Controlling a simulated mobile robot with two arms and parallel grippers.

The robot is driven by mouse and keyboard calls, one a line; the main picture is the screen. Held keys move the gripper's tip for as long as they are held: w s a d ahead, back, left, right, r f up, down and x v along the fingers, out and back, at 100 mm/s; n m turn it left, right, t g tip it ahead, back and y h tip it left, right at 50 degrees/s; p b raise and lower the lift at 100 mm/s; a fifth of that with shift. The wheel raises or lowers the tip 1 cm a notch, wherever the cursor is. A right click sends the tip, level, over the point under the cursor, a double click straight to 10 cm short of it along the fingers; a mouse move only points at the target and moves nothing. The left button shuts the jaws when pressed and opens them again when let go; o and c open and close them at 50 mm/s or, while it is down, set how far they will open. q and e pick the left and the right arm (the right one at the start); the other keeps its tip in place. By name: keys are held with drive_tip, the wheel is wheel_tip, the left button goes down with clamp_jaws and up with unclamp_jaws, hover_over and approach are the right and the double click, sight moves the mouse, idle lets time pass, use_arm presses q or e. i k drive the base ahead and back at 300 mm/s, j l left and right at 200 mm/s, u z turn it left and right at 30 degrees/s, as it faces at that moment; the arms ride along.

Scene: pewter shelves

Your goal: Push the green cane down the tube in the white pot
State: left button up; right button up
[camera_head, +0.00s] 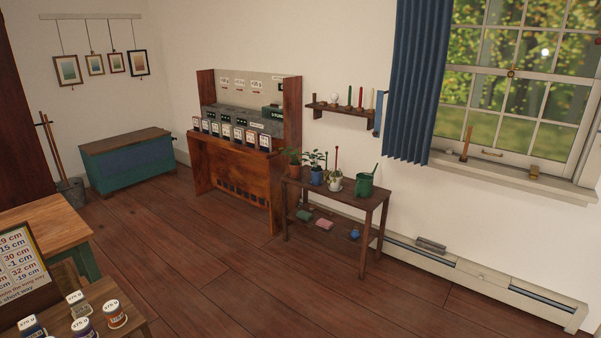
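A white pot (335,184) with a leafy plant stands on the dark plant table (345,197) by the right wall. A thin red upright stick (336,158) shows at or behind it; I cannot tell which. The tube in the pot is too small to make out. A thin green upright stick (349,97), perhaps the green cane, stands on the small wall shelf (340,110) above, beside red and tan sticks. Neither of my grippers is in view.
A blue pot (316,177), a terracotta pot (293,169) and a green watering can (364,186) share the plant table. A wooden cabinet (240,182) stands left of it. Jars and a sign board (22,270) are at the near left. The floor before the plant table is clear.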

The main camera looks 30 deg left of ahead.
sight(336, 178)
drive_tip(key=i+j+u, duration=0.6)
drive_tip(key=i+u, duration=0.15)
drive_tip(key=i, duration=0.2)
drive_tip(key=i+j+u, duration=0.1)
drive_tip(key=i+u, duration=0.3)
drive_tip(key=i+j, duration=0.1)
drive_tip(key=i, duration=0.8)
drive_tip(key=i+z, duration=0.15)
drive_tip(key=i, duration=0.7)
